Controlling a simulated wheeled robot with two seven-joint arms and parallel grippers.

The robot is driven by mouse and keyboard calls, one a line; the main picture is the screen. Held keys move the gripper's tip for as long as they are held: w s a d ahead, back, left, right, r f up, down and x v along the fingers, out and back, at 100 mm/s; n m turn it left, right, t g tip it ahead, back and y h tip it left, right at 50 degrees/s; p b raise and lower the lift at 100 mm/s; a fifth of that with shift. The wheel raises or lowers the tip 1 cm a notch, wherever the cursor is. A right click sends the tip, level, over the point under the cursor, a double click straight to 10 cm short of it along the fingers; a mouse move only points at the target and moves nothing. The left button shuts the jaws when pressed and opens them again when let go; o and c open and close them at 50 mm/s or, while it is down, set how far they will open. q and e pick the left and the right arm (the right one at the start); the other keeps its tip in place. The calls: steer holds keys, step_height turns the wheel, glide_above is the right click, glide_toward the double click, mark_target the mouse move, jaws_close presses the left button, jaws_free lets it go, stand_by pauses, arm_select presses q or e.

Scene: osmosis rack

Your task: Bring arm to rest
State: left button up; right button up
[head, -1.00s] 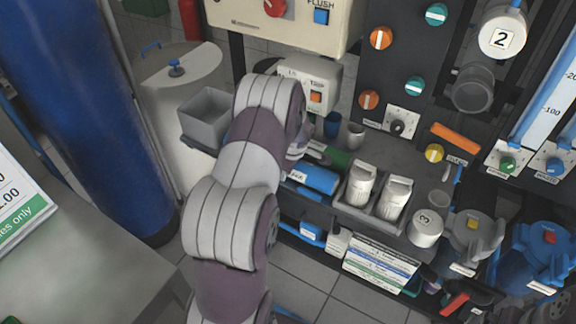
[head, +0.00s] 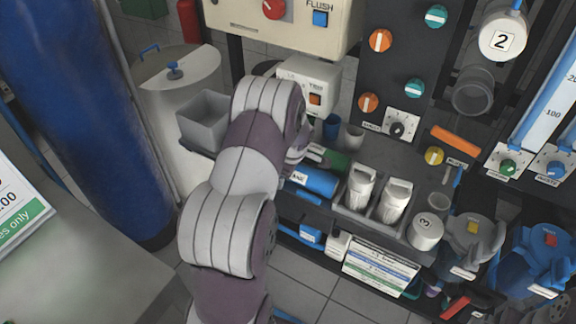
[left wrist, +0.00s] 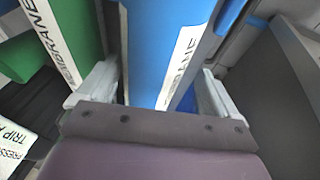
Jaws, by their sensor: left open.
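My left arm (head: 245,165) reaches up from the bottom of the head view to the rack. Its gripper (head: 299,146) is mostly hidden behind the arm's own links, beside the blue cartridge (head: 314,179). In the left wrist view the gripper (left wrist: 155,88) is open, with one pale finger on each side. A green cartridge (left wrist: 65,35) is just left of the left finger. My right gripper is not in view.
A grey open bin (head: 203,122) stands left of the arm. A small cream box (head: 310,80) is above the gripper. The tiled floor (head: 300,285) below is clear.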

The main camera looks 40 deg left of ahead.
arm_select(q)
steer(key=v, duration=1.2)
steer(key=shift+w+r, duration=0.2)
steer(key=s+d+r+m+h+p, duration=0.1)
steer(key=s+d+r+m+p, duration=0.2)
steer(key=s+d+m, duration=0.2)
steer(key=s+d+r+m+h+p, duration=0.1)
steer(key=s+d+r+m+p, duration=0.2)
steer(key=d+m, duration=0.4)
steer(key=s+d+r+m+g+h+p, duration=0.1)
steer(key=s+d+r+m+p, duration=0.2)
steer(key=s+d+m+p, duration=0.2)
steer(key=s+d+m, duration=0.1)
steer(key=s+m, duration=0.1)
steer(key=shift+s+d+m, duration=0.25)
steer(key=shift+s+m, duration=0.15)
steer(key=shift+s, duration=0.1)
